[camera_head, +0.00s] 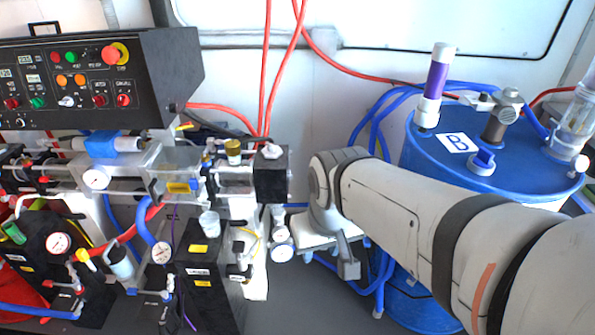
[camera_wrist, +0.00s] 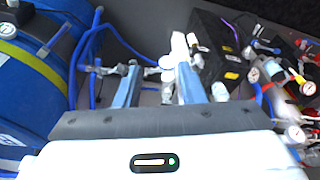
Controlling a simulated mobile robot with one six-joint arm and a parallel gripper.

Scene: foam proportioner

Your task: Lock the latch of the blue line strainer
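My gripper (camera_wrist: 158,80) is open, with its two pale fingers apart and nothing clearly held between them. In the head view my gripper (camera_head: 330,250) is low at the centre, to the left of the blue drum. A small grey-white fitting (camera_head: 282,248) on a blue line, which may be the blue line strainer, stands just left of the gripper. In the wrist view what seems to be the same fitting (camera_wrist: 167,75) shows between and beyond the fingertips. I cannot make out its latch or whether it is locked.
A blue drum (camera_head: 430,160) marked B stands at the right, with blue hoses (camera_head: 375,120) beside it. The proportioner's black control box (camera_head: 95,75), gauges and a black block (camera_head: 270,175) fill the left. Red hoses hang at the back. Grey floor (camera_head: 330,310) shows below the gripper.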

